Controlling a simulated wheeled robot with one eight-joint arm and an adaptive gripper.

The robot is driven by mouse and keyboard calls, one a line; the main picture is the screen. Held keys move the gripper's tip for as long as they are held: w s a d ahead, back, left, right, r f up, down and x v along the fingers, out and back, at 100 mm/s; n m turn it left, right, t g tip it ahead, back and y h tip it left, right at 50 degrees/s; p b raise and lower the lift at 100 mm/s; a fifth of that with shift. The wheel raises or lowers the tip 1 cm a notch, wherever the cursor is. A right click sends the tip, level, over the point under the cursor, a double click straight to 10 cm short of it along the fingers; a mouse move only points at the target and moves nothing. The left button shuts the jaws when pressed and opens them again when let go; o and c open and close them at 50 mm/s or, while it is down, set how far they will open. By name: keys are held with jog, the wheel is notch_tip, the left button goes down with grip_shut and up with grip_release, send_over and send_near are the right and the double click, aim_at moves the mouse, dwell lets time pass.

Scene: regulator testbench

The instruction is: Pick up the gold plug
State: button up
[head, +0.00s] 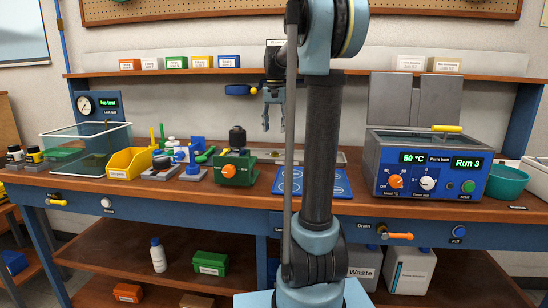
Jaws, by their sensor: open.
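My gripper (274,118) hangs above the workbench near the middle, fingers pointing down and apart. Nothing shows between the fingers. I cannot make out a gold plug for certain in this view; it may be too small to tell or hidden, and my arm covers part of the bench. A yellow parts bin (121,172) stands at the left of the bench, and its contents cannot be made out. A blue mat (346,188) with white outlines lies behind my arm, to the right and below the gripper.
A green block (225,177) with an orange knob and several small fixtures stand left of the gripper. A clear tank (72,152) is at far left. A parts bath (431,197) and teal bowl (508,184) stand at right. A shelf (440,74) runs behind.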

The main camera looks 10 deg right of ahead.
aim_at(275, 154)
jog(key=f, duration=1)
jog(key=shift+s+f, duration=0.15)
jog(key=shift+s, duration=0.05)
jog(key=c, duration=1.2)
